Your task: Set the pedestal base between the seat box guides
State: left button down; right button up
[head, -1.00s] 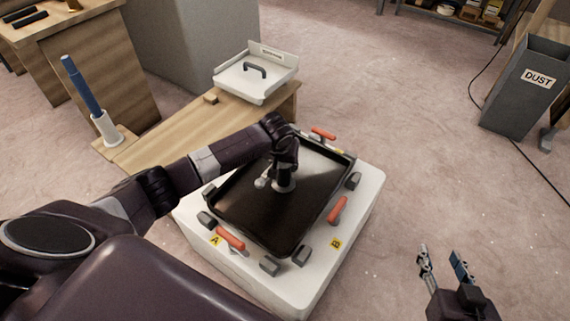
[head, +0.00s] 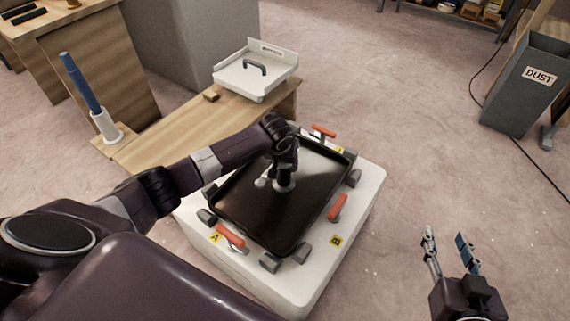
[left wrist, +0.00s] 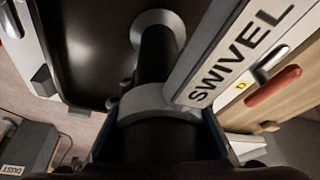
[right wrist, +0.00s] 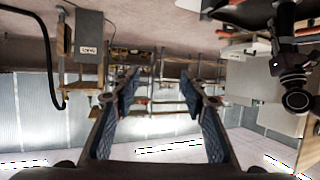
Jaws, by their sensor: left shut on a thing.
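The pedestal base is a wide black plate (head: 300,215) with a dark post (left wrist: 157,55) rising from a pale round foot. It lies over the white seat box (head: 345,235), inside the ring of grey guide blocks (head: 270,263). I cannot tell whether it rests fully on the box. My left gripper (head: 284,178) is shut on the post above the middle of the plate. In the left wrist view (left wrist: 160,128) its fingers flank a grey collar around the post. My right gripper (head: 448,243) is open and empty, away to the right of the box.
Red-handled clamps (head: 338,208) stand around the box edge, beside yellow letter tags. A wooden bench (head: 180,130) behind holds a white tray (head: 250,82) with a dark handle. A blue rod in a white holder (head: 108,127) stands left. A DUST bin (head: 525,95) stands right; floor between is clear.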

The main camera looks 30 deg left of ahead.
pick_arm(q)
jog(key=shift+b+x, duration=0.45)
jog(key=shift+x, duration=0.35)
pick_arm(e)
jog(key=shift+w+a+r+t+y, duration=0.15)
jog(key=shift+w+r+t, duration=0.2)
jog(key=shift+r, duration=0.35)
jog(key=shift+w+a+r+t+y, duration=0.1)
jog(key=shift+w+a+r+t, duration=0.1)
jog(key=shift+r+t, duration=0.4)
jog(key=shift+w+a+r+t+y, duration=0.15)
jog(key=shift+w+r+t, duration=0.1)
jog(key=shift+r, duration=0.55)
pick_arm(q)
jog(key=shift+s+d+f, duration=0.1)
jog(key=c, duration=1.5)
grip_release()
jog(key=shift+s, duration=0.1)
jog(key=shift+o, duration=0.7)
jog(key=shift+s+f, duration=0.25)
jog(key=shift+f, duration=0.1)
jog(key=shift+s+r, duration=0.1)
jog(key=shift+r, duration=0.55)
jog(key=v, duration=1.1)
jog(key=shift+r, duration=0.1)
pick_arm(e)
jog(key=shift+s, duration=0.1)
